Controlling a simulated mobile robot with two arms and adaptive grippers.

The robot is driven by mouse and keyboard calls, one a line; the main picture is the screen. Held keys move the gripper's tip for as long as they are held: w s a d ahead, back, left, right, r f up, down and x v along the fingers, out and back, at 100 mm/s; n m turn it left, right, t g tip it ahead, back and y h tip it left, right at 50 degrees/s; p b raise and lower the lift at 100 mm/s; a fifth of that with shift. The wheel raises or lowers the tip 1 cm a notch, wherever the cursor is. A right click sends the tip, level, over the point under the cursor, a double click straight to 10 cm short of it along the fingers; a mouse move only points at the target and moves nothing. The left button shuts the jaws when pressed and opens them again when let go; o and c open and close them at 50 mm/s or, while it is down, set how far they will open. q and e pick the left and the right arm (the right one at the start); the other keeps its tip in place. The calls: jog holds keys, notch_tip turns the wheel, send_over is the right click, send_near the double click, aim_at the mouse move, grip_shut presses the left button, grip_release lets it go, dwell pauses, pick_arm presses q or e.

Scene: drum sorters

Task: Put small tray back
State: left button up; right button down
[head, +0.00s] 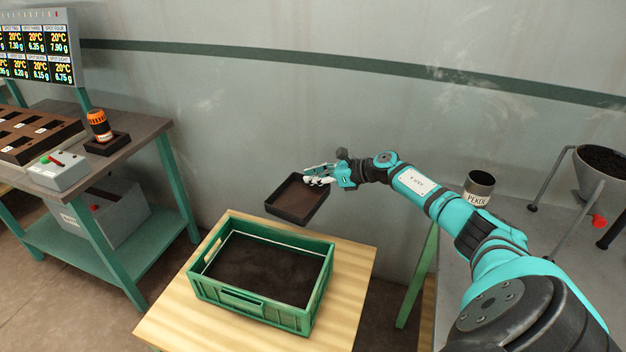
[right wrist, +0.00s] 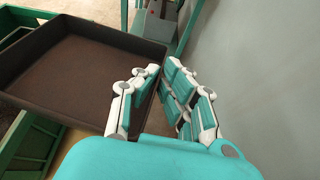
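A small dark brown tray (head: 291,207) is held in the air behind and slightly above the green crate. My right gripper (head: 318,176) is closed on the tray's right rim. In the right wrist view, the fingers (right wrist: 158,95) pinch the edge of the small tray (right wrist: 80,65), which looks empty and slightly tilted. The green crate (head: 250,303) stands on a light wooden table and holds dark, soil-like material. My left gripper is not in view.
The wooden table (head: 350,270) has bare space right of the crate. At left, a workbench (head: 140,130) holds a slotted brown rack, an orange-topped container (head: 99,126) and a switch box (head: 60,170). At right stand a PEKOE can (head: 479,190) and a funnel (head: 600,170). A wall is close behind.

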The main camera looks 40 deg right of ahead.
jog(key=shift+r+p, duration=0.6)
jog(key=shift+r, duration=0.95)
